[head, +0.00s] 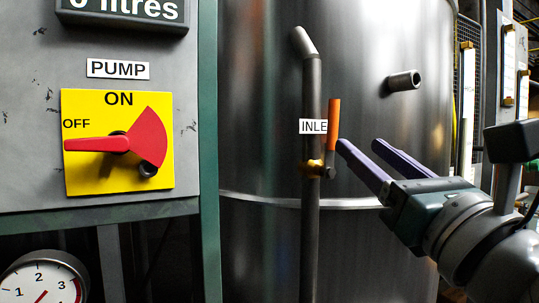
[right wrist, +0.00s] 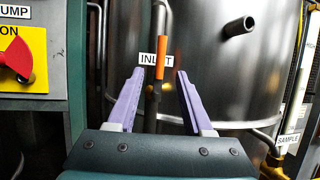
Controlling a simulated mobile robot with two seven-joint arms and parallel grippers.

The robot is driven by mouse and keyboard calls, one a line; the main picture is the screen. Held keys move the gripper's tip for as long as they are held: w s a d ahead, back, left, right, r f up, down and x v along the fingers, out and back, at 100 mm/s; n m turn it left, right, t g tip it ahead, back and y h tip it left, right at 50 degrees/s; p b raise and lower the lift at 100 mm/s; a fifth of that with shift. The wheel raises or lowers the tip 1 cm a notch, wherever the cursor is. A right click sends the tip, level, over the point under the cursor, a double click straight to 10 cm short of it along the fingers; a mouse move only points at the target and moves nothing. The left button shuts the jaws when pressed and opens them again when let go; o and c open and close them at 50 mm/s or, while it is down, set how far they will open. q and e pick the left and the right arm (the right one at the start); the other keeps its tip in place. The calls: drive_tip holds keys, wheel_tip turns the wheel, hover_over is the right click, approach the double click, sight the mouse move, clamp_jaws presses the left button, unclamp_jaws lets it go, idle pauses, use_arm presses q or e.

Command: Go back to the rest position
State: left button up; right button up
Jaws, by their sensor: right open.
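My right gripper (head: 357,144) is open and empty in front of the steel tank, just right of the inlet valve's orange handle (head: 333,118). In the right wrist view its two purple fingers (right wrist: 156,76) are spread wide, with the orange handle (right wrist: 161,57) showing between their tips. The handle stands upright beside the vertical inlet pipe (head: 312,95). I cannot tell whether a finger touches it. My left gripper is not in view.
The pump panel stands at the left with a red switch (head: 97,144) pointing to OFF on a yellow plate (head: 82,178). A gauge (head: 42,281) is below. The steel tank (head: 260,120) fills the middle, with a stub pipe (head: 404,81). A sample label (right wrist: 288,140) hangs at the right.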

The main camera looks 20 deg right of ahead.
drive_tip(key=s+d+f+m+g+h+p, duration=0.25)
drive_tip(key=s+m+g+p, duration=0.2)
drive_tip(key=m, duration=0.65)
drive_tip(key=s+d+f+m+g+h+p, duration=0.1)
drive_tip(key=s+d+f+m+g+p, duration=0.15)
drive_tip(key=m+g+p, duration=0.65)
drive_tip(key=s+a+f+m+g+y+p, duration=0.2)
drive_tip(key=s+a+m+g+y+p, duration=0.1)
drive_tip(key=s+a+m, duration=0.4)
drive_tip(key=s+a+f+m+g+y+p, duration=0.2)
drive_tip(key=s+a+m+g+y, duration=0.25)
drive_tip(key=s, duration=0.45)
wheel_tip(320, 180, up, 36)
drive_tip(key=m+t+h+p, duration=0.1)
drive_tip(key=t+p, duration=0.1)
drive_tip(key=p, duration=3.3)
drive_tip(key=shift+w+a+f, duration=0.2)
drive_tip(key=shift+w, duration=0.2)
